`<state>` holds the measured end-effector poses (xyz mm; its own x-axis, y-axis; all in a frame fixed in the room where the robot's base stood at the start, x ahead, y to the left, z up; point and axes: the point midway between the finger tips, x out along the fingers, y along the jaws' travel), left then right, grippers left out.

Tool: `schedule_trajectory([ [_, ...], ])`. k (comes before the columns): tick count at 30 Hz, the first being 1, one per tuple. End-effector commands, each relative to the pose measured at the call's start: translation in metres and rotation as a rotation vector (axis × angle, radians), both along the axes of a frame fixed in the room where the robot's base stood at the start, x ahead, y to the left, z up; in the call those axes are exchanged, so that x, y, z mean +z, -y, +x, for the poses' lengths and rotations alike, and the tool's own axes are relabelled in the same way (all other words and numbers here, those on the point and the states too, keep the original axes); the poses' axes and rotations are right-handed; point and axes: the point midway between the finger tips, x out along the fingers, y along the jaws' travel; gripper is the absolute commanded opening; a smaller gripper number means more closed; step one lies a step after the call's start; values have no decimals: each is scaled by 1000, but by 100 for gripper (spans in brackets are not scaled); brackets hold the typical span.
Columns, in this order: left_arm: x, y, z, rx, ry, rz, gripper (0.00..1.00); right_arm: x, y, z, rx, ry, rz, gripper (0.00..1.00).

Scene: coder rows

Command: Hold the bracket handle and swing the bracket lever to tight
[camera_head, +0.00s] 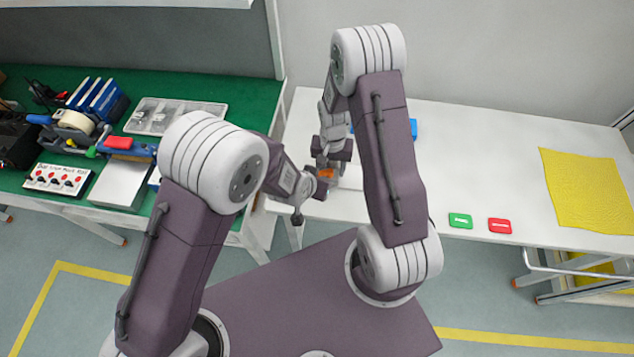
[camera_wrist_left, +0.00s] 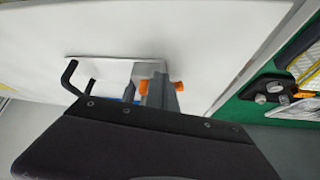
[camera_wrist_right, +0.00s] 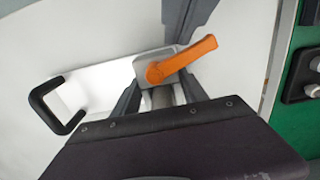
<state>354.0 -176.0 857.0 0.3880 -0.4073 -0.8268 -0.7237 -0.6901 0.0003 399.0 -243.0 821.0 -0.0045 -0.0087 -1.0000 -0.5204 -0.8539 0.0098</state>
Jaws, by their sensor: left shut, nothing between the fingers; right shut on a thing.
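The bracket has a white plate (camera_wrist_right: 92,90), a black U-shaped handle (camera_wrist_right: 60,104) at its left edge, a grey block and post (camera_wrist_right: 163,97), and an orange lever (camera_wrist_right: 182,60). The lever slants up to the right in the right wrist view. My right gripper (camera_head: 334,150) is shut on the grey post under the lever. My left gripper (camera_head: 318,184) is shut and empty beside the lever. In the left wrist view its closed fingers (camera_wrist_left: 160,92) hide the lever's middle, with orange showing on both sides. I cannot tell whether they touch it.
The bracket is on a white table (camera_head: 480,150). A green bench (camera_head: 240,95) with tools stands at left. My right arm hides part of the table.

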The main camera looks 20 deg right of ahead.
Motion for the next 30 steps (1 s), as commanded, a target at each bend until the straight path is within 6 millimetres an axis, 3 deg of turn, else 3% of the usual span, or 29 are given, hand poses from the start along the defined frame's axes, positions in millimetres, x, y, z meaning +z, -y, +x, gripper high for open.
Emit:
schedule_trajectory([
  [13, 1, 3, 7, 1, 4, -5, 0, 0, -1, -1, 2, -4, 0, 0],
  [26, 1, 0, -6, 1, 3, -4, 0, 0, 0, -1, 1, -3, 1, 0],
  [30, 11, 0, -5, 0, 4, -4, 0, 0, 0, -1, 1, -2, 0, 0],
])
